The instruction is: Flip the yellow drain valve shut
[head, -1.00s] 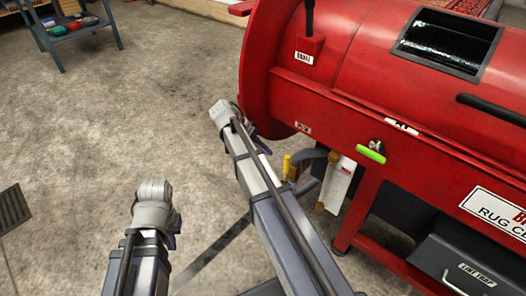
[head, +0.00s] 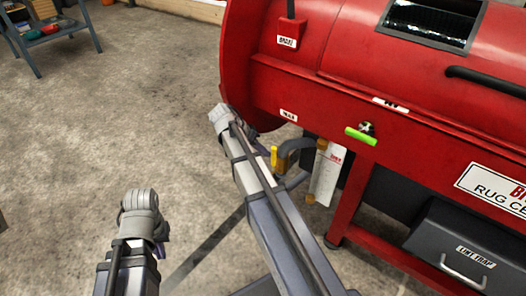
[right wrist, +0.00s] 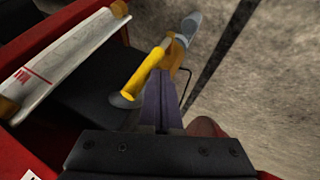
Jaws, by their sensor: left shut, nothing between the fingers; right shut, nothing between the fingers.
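The yellow drain valve handle (head: 274,157) is a small upright bar beside grey drain pipework under the red drum, just right of my right forearm in the head view. In the right wrist view the yellow handle (right wrist: 142,76) lies diagonally across the picture on its orange-brown valve body. My right gripper (right wrist: 162,76) is shut and empty, its dark fingertips right beside the handle; I cannot tell whether they touch. My left gripper (head: 158,246) is shut and empty, low over the floor at left, mostly hidden by its wrist.
The red drum machine (head: 300,85) fills the right side. A white labelled tube (head: 325,175) stands right of the valve. A green handle (head: 361,136) sticks out of the machine front. A dark lint trap box (head: 460,250) is at lower right. Concrete floor (head: 100,130) at left is open.

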